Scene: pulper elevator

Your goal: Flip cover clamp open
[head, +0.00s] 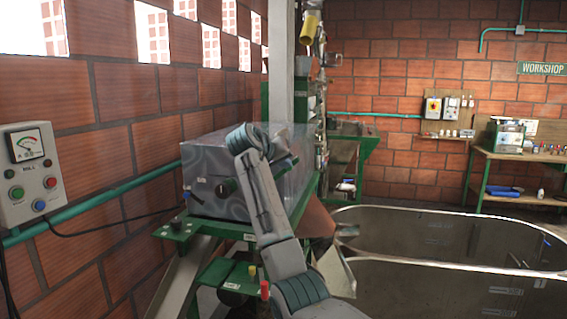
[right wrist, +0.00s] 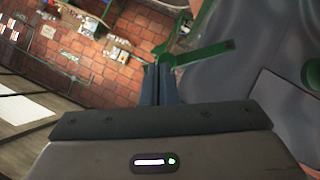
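The pulper's grey cover (head: 215,180) is a box-shaped housing on a green frame, and it looks closed. My right arm reaches up in front of it, with the right gripper (head: 279,160) at the cover's front right side, partly hidden by the arm. In the right wrist view, the two dark fingers (right wrist: 158,82) lie close together. A green clamp lever (right wrist: 205,53) crosses just beyond their tips. I cannot tell whether the fingertips touch it. The cover's grey surface (right wrist: 285,50) fills the right of that view. My left gripper is not in view.
A control box with a dial (head: 32,170) hangs on the brick wall at the left. A large metal tank (head: 450,235) stands at the right. A workbench (head: 530,158) stands at the back right. A green post and frame rise behind the cover.

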